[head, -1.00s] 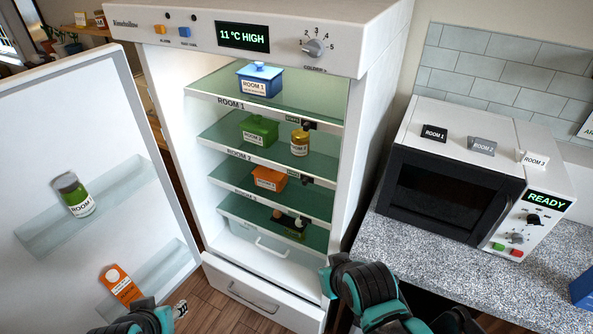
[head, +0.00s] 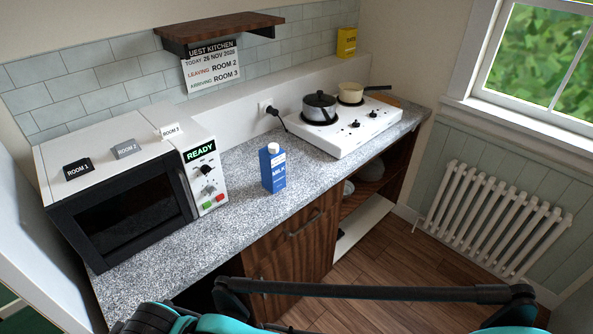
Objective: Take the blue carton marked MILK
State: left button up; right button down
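The blue carton marked MILK (head: 272,170) stands upright on the speckled grey counter in the middle of the head view. It has a white cap and white lettering, and nothing touches it. Parts of my own arm, black and teal, cross the bottom of the view, well in front of the carton. Neither gripper's fingers show in this view.
A white microwave (head: 120,170) reading READY stands left of the carton. A white hob (head: 345,130) with a dark lidded pot (head: 320,107) and a cream pan (head: 352,92) is to its right. The speckled counter (head: 225,235) around the carton is clear.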

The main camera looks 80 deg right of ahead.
aim_at(272, 165)
jog(key=z, duration=2.45)
